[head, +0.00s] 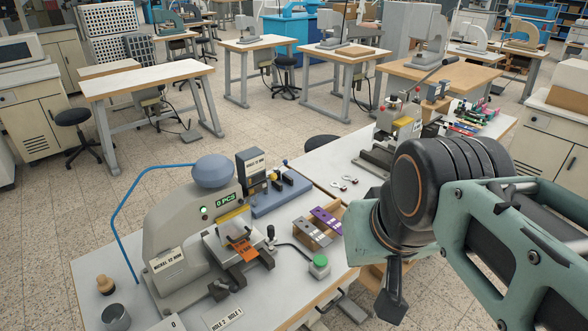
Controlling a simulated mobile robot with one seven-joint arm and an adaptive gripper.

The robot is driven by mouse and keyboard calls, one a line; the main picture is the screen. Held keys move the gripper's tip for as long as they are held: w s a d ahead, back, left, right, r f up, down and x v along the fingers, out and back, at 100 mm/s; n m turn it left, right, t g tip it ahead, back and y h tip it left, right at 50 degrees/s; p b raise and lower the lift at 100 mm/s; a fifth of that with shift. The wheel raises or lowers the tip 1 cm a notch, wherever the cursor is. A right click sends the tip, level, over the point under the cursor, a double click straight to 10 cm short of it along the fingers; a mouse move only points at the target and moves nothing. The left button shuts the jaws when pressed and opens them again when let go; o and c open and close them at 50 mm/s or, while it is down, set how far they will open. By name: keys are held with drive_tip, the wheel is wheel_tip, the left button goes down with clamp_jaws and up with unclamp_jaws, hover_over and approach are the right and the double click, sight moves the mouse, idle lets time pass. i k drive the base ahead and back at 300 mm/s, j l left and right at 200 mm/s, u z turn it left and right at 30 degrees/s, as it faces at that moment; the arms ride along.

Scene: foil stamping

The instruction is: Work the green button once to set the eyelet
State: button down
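The green button (320,261) is the round cap on a small pale box at the front of the near table. A cable runs from its box toward the press. The grey eyelet press (190,220) stands left of it, with a green display reading "0 PCS". An orange piece (245,250) lies under the press head. My gripper (392,300) seems to be the dark part hanging below my arm, right of the button and apart from it. Its fingers cannot be made out, so I cannot tell whether it is open or shut.
A blue device (275,195) and a wooden holder with purple and grey pieces (322,222) stand behind the button. A dark cup (116,317) and a wooden-handled stamp (105,285) are at the left front. Another machine (397,125) stands on the table behind.

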sight(321, 260)
drive_tip(key=j+z, duration=0.5)
drive_tip(key=z, duration=0.2)
drive_tip(key=j+z, duration=0.3)
drive_tip(key=k+j+z, duration=0.1)
drive_tip(key=k+z, duration=0.15)
drive_tip(key=z, duration=0.2)
drive_tip(key=i+u, duration=0.25)
drive_tip(key=k, duration=0.05)
